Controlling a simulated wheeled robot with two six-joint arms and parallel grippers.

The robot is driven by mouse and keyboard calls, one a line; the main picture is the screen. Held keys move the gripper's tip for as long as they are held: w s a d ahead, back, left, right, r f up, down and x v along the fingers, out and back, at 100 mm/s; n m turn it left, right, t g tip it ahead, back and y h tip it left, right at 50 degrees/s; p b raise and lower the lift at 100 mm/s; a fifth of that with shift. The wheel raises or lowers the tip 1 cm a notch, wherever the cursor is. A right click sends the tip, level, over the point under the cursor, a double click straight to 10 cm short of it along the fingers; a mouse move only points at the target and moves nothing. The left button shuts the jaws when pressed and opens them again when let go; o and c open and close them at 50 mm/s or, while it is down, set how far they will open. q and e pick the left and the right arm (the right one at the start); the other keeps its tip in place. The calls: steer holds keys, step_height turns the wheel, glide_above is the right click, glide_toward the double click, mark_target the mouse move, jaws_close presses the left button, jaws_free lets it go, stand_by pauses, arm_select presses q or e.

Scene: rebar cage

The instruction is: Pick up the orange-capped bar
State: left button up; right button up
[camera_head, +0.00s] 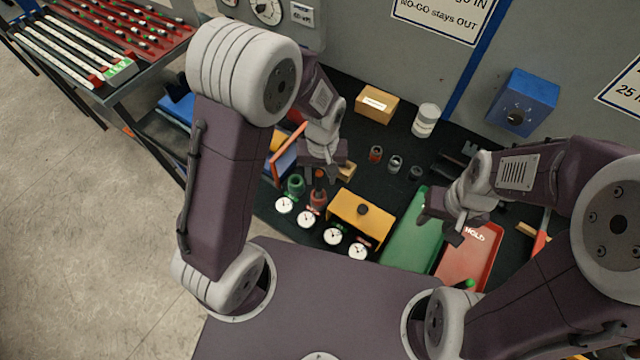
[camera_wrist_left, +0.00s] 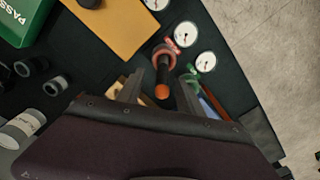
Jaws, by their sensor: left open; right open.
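The orange-capped bar (camera_head: 320,174) stands at the red gauge ring (camera_head: 318,198) on the dark bench mat, under my left gripper. In the left wrist view its orange cap (camera_wrist_left: 162,91) faces the camera and its dark shaft runs to the red ring (camera_wrist_left: 181,40); whether it sits in the ring I cannot tell. My left gripper (camera_head: 321,178) is open, and its two fingers (camera_wrist_left: 160,85) appear on either side of the bar, with no clear contact. My right gripper (camera_head: 440,226) is open and empty above the green and red trays.
A green ring gauge (camera_head: 296,185) stands close left of the bar. Several white dials (camera_head: 333,236) line the front edge. A yellow box (camera_head: 372,208), green tray (camera_head: 403,252) and red HOLD tray (camera_head: 466,263) lie to the right. Small dark cylinders (camera_head: 395,163) stand behind.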

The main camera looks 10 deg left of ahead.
mark_target(319, 182)
arm_select(q)
steer(key=f, duration=0.3)
steer(key=shift+s+a+f, duration=0.2)
steer(key=shift+a, duration=0.1)
steer(key=shift+w+d, duration=0.1)
steer(key=c, duration=0.4)
jaws_close()
steer(key=shift+r, duration=0.55)
step_height(319, 182, up, 3)
steer(key=shift+w+r, duration=0.1)
steer(key=shift+r, duration=0.05)
steer(key=s+d+r+b, duration=0.1)
steer(key=s+d+r, duration=0.5)
steer(key=d, duration=0.3)
steer(key=shift+s+d+r+b, duration=0.2)
steer(key=shift+s+r+b, duration=0.2)
steer(key=shift+s, duration=0.2)
